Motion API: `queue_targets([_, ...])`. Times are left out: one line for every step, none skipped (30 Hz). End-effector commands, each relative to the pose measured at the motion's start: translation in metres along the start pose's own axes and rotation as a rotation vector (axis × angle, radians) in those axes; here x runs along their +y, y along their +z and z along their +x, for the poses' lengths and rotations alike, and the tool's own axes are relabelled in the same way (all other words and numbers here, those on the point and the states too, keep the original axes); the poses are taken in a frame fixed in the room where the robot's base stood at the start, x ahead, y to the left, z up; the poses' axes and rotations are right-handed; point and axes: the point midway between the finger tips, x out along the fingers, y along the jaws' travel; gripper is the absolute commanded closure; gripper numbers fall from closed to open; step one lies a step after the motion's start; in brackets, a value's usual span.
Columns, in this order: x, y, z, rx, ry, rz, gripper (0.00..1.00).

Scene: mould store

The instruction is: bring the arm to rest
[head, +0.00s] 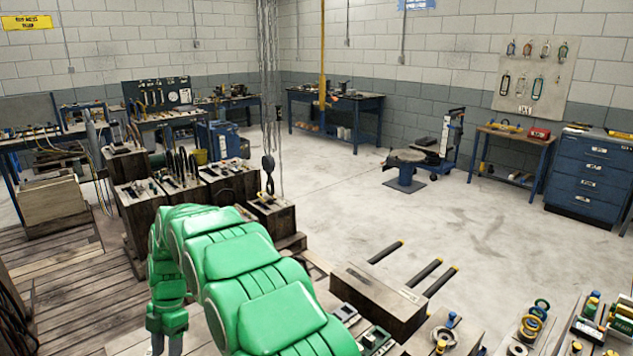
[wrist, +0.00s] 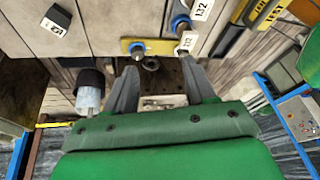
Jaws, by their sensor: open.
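My green arm (head: 250,275) reaches up from the bottom of the head view, bends over at the left and hangs down. My gripper (head: 165,346) points down at the lower left of that view, its fingers partly cut off by the frame edge. In the wrist view my gripper (wrist: 160,78) shows two grey fingers spread apart, with nothing held between them.
Wooden blocks with tools stand beside the arm, one of them (head: 273,213) under a hanging chain hook (head: 268,172). A dark-topped block (head: 378,300) and several loose parts are at the lower right. The concrete floor (head: 330,190) in the middle is clear. A blue drawer cabinet (head: 590,178) stands right.

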Motion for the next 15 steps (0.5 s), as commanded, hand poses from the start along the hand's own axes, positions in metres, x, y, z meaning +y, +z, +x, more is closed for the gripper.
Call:
queue_targets([-0.011, 0.005, -0.012, -0.002, 0.006, 0.048, 0.45])
queue_targets([-0.017, 0.007, -0.019, -0.004, 0.011, 0.076, 0.45])
queue_targets([-0.025, 0.01, -0.027, -0.006, 0.015, 0.114, 0.45])
queue_targets([-0.031, 0.013, -0.032, -0.007, 0.017, 0.144, 0.45])
queue_targets([-0.038, 0.015, -0.037, -0.007, 0.018, 0.174, 0.45])
queue_targets([-0.047, 0.017, -0.044, -0.008, 0.02, 0.213, 0.45])
queue_targets([-0.054, 0.019, -0.05, -0.009, 0.023, 0.242, 0.45])
queue_targets([-0.06, 0.021, -0.056, -0.011, 0.027, 0.271, 0.45])
queue_targets([-0.069, 0.024, -0.062, -0.013, 0.03, 0.309, 0.45])
queue_targets([-0.076, 0.026, -0.067, -0.015, 0.033, 0.339, 0.45])
queue_targets([-0.083, 0.028, -0.071, -0.016, 0.035, 0.369, 0.45])
queue_targets([-0.092, 0.029, -0.078, -0.018, 0.038, 0.408, 0.45])
queue_targets([-0.1, 0.031, -0.082, -0.019, 0.041, 0.436, 0.45])
queue_targets([-0.107, 0.033, -0.086, -0.02, 0.043, 0.466, 0.45])
queue_targets([-0.116, 0.035, -0.092, -0.022, 0.047, 0.505, 0.45])
